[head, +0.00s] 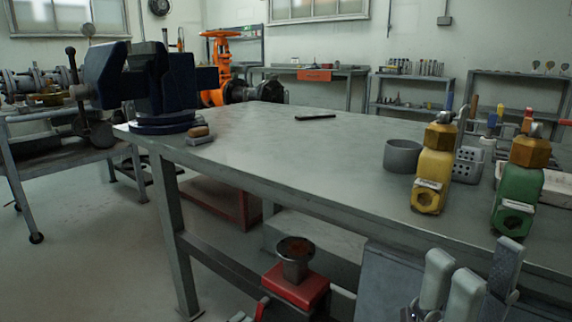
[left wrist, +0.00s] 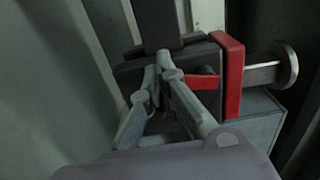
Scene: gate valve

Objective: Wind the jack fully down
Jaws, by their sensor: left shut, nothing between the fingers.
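The jack has a red top plate and a metal post with a round, rusty-looking head (head: 295,262). It stands low beside the front of the workbench. In the left wrist view, its red plate (left wrist: 230,75) and post show sideways at the right, next to a dark body. A small red lever (left wrist: 201,82) points left from the plate. My left gripper (left wrist: 157,74) is shut with nothing between its fingers, close to the dark body; contact is unclear. My right gripper (head: 468,280) is at the bottom right in the head view, in front of the bench, its opening unclear.
The steel workbench (head: 290,150) carries a blue vise (head: 160,85), a grey cup (head: 402,156), a yellow valve block (head: 432,170) and a green one (head: 520,180). A bench leg (head: 175,235) stands left of the jack. Open floor lies at left.

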